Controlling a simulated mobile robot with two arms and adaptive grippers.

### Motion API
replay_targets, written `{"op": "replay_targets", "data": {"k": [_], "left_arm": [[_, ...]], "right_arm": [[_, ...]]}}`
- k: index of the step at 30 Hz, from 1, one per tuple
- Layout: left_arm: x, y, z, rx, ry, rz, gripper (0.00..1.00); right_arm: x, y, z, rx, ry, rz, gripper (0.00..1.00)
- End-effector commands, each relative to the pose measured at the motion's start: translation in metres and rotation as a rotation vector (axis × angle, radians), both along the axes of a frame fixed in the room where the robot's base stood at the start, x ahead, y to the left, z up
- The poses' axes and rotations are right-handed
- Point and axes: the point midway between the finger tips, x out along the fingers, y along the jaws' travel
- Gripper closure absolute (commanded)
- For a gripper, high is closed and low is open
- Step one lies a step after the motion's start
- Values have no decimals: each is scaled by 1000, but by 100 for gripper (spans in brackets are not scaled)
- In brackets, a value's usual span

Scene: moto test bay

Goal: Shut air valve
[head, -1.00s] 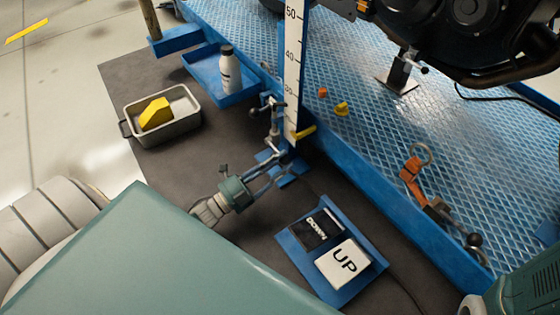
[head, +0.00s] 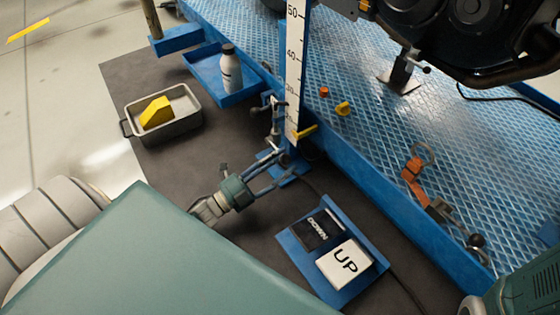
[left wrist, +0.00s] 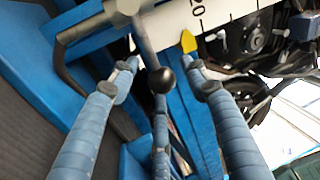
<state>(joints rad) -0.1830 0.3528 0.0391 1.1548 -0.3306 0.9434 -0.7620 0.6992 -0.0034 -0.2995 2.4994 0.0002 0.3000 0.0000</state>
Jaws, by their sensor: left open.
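The air valve (left wrist: 125,8) is at the top of the left wrist view, a grey metal fitting with a lever ending in a black ball knob (left wrist: 162,81). In the head view, the metal fittings (head: 272,103) stand by the scale post. My left gripper (head: 283,165) is open low beside the post's foot.
A white scale (head: 293,75) with a yellow pointer (head: 306,131) rises at the blue lift platform's (head: 400,150) edge. An UP/DOWN pedal box (head: 335,285) lies in front. A blue tray (head: 205,75) with a bottle (head: 230,70) and a grey bin (head: 185,132) are left.

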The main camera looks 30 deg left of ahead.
Motion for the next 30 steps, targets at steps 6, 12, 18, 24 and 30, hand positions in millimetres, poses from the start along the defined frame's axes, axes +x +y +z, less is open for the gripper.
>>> {"op": "replay_targets", "data": {"k": [6,12,18,24,30], "left_arm": [[-22,8,-6,0,5,0,54],[-61,26,-14,1,4,1,54],[-93,40,-21,2,3,3,54],[-108,45,-23,1,1,2,54],[-109,46,-23,0,-1,1,54]], "right_arm": [[0,0,0,-1,1,-1,100],[0,0,0,-2,-1,-2,100],[0,1,0,-2,-1,-2,100],[0,1,0,-3,-1,-2,100],[0,1,0,-3,-1,-2,100]]}}
